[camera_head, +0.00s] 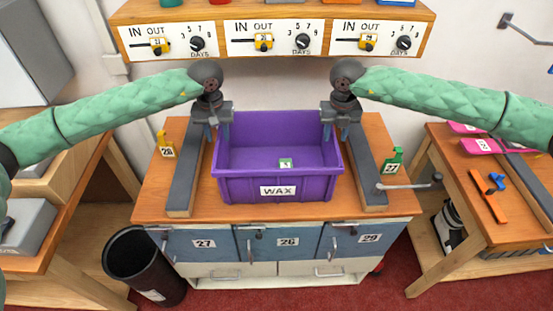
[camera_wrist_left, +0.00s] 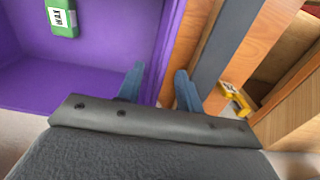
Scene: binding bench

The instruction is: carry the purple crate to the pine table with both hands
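The purple crate (camera_head: 238,188), labelled WAX, stands upright on the bench top (camera_head: 150,200) between two dark grey rails. A small green block with a white label (camera_head: 285,163) lies inside; it also shows in the left wrist view (camera_wrist_left: 62,18). My left gripper (camera_head: 217,132) is open at the crate's left wall, one finger inside and one outside; the left wrist view shows the wall between the fingers (camera_wrist_left: 160,90). My right gripper (camera_head: 337,131) is at the right wall, its fingers apart and seemingly straddling the rim. Wooden tables stand left (camera_head: 20,262) and right (camera_head: 480,235); I cannot tell which is pine.
Rails (camera_head: 186,175) (camera_head: 362,175) flank the crate. A yellow clip (camera_head: 166,147), a green clip (camera_head: 393,160) and a metal lever (camera_head: 410,184) are near them. A black bin (camera_head: 145,265) stands front left. A shelf (camera_head: 270,50) hangs behind.

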